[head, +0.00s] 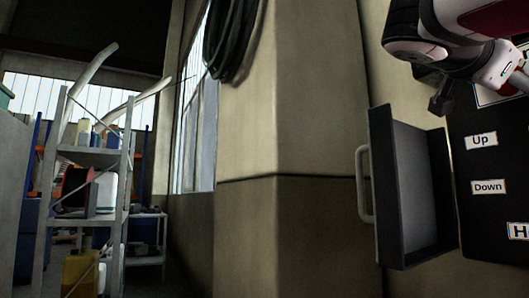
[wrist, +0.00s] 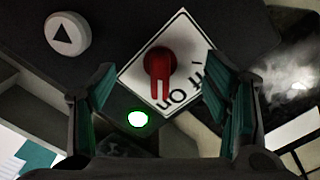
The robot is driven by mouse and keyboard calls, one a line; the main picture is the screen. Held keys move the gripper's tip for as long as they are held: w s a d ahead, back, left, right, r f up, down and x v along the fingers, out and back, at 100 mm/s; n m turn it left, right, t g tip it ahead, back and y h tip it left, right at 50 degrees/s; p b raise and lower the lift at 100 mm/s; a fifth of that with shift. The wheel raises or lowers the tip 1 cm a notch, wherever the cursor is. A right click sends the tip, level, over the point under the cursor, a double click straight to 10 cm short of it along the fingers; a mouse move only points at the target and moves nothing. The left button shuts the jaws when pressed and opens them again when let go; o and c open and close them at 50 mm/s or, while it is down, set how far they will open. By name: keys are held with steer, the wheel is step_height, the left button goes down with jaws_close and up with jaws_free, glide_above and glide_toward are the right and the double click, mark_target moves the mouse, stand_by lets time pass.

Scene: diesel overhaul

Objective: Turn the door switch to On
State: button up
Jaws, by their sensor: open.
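The door switch is a red rotary knob (wrist: 159,64) on a white label plate (wrist: 183,57) in the wrist view. Its slotted end points down in the picture, close to the word On; Off is printed farther right. My gripper (wrist: 161,88) is open, with one finger on each side of the knob and a visible gap to it on both sides. Whether the fingertips reach the knob's depth is unclear. A green lamp (wrist: 138,119) below the knob is lit. In the head view the switch is not visible; my arm is at the upper right.
The black control panel (head: 487,222) carries Up (head: 480,141) and Down (head: 488,187) labels. An open grey cover with a handle (head: 363,184) sticks out left of it. A round triangle button (wrist: 68,36) is near the left finger. A shelf rack (head: 92,156) stands far left.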

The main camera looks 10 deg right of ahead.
steer(key=b+v, duration=0.2)
steer(key=v, duration=0.5)
stand_by(0.6)
